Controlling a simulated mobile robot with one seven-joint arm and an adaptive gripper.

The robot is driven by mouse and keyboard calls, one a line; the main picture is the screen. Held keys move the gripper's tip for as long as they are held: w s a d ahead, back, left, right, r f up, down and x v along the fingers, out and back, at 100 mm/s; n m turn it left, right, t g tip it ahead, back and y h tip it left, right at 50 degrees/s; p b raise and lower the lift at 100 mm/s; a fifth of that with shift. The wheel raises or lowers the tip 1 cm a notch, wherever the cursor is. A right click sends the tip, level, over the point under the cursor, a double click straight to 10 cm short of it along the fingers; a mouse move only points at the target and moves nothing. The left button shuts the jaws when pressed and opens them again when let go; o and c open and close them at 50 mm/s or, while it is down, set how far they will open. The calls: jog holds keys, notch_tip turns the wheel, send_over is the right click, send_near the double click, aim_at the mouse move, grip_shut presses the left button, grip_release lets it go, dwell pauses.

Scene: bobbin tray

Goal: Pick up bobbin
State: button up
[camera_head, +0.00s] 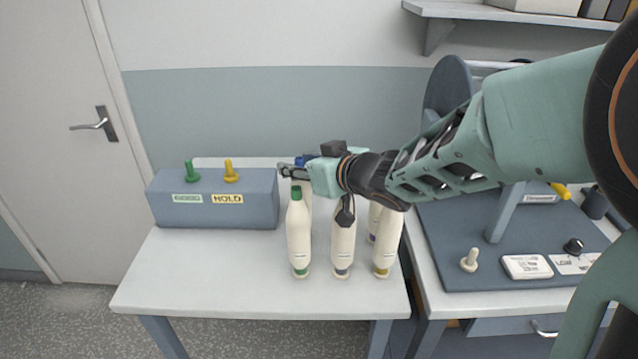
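Several cream, bottle-shaped bobbins stand upright on the white table (190,275). The front left bobbin (299,235) has a green top and a green band at its base. The front right bobbin (386,243) has a yellow base band. Other bobbins behind are partly hidden; a blue tip (302,160) shows behind the fingers. My gripper (287,171) points left, above and near the green-topped bobbin. I cannot tell its finger gap or any contact.
A blue-grey box (212,213) labelled GOOD and HOLD, with a green peg (191,172) and a yellow peg (230,172), stands at the back left. A blue-grey machine bench (480,277) is at right. The table's front left is clear.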

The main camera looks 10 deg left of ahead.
grip_shut()
jog(key=shift+r, duration=0.1)
dwell(0.3)
